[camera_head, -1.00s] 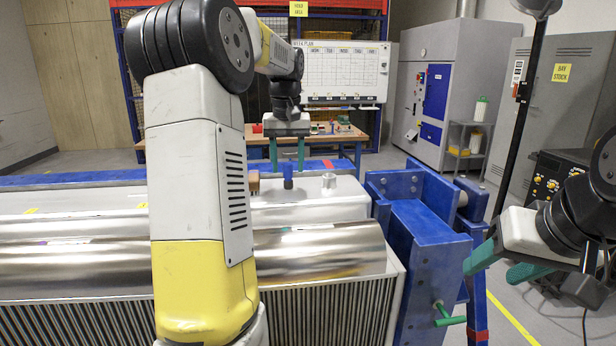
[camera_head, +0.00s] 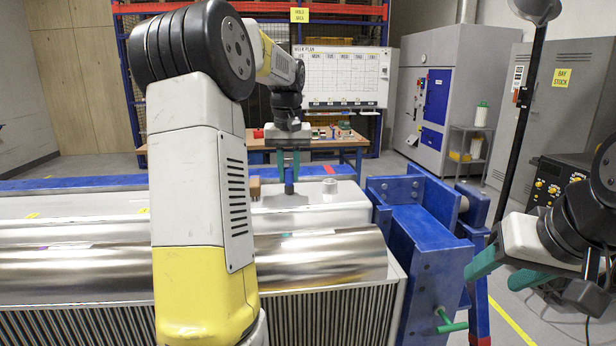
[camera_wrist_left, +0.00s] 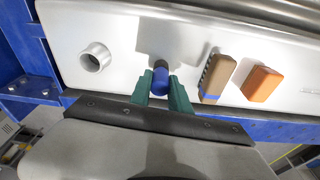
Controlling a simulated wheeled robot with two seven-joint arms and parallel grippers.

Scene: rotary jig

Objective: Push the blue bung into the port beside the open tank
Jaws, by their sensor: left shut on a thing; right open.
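The blue bung (camera_head: 289,186) stands upright on the pale metal top of the tank housing (camera_head: 310,218). My left gripper (camera_head: 288,170) reaches down over it, its green fingers shut on the bung's upper part. In the left wrist view, the bung (camera_wrist_left: 160,80) lies between the fingertips of the gripper (camera_wrist_left: 161,88), with a dark end against the metal face. I cannot tell whether that end sits in a hole. A short round open metal collar (camera_wrist_left: 95,57) stands apart from the bung. My right gripper (camera_head: 512,268) is open and empty at the right.
A brown block with bristles and a blue band (camera_wrist_left: 217,75) and an orange block (camera_wrist_left: 261,84) are beside the bung. A blue steel frame (camera_head: 425,235) with a green handle (camera_head: 450,322) stands to the right. Shiny cylinders (camera_head: 320,255) lie in front.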

